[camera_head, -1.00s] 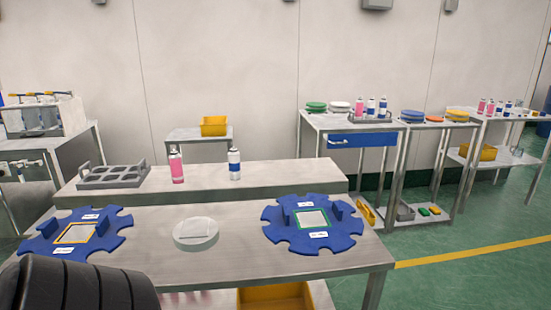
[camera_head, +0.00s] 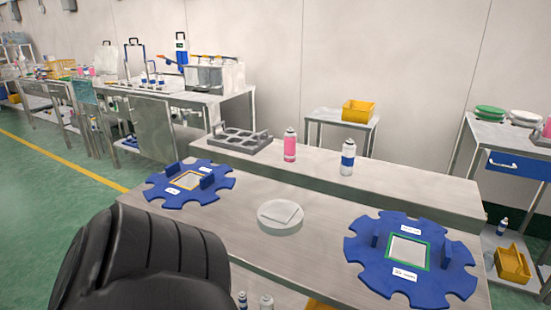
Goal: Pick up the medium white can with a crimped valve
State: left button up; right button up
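A white can with a blue band (camera_head: 347,162) stands upright on the raised rear shelf of the table. A pink can (camera_head: 290,147) stands to its left on the same shelf. Both have a metal-looking top; I cannot tell from here whether a valve is crimped. Two more can tops (camera_head: 266,302) show at the bottom edge, below the table front, mostly cut off. Neither gripper is in view. A dark ribbed part of my own body fills the lower left.
A grey rack with holes (camera_head: 240,142) sits left of the cans. Two blue notched fixtures (camera_head: 366,252) (camera_head: 168,200) flank a round white plate (camera_head: 280,216) on the table. A yellow bin (camera_head: 358,111) stands on a small rear table. Green floor is free at left.

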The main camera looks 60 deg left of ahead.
aim_at(349, 153)
jog(key=u, duration=2.45)
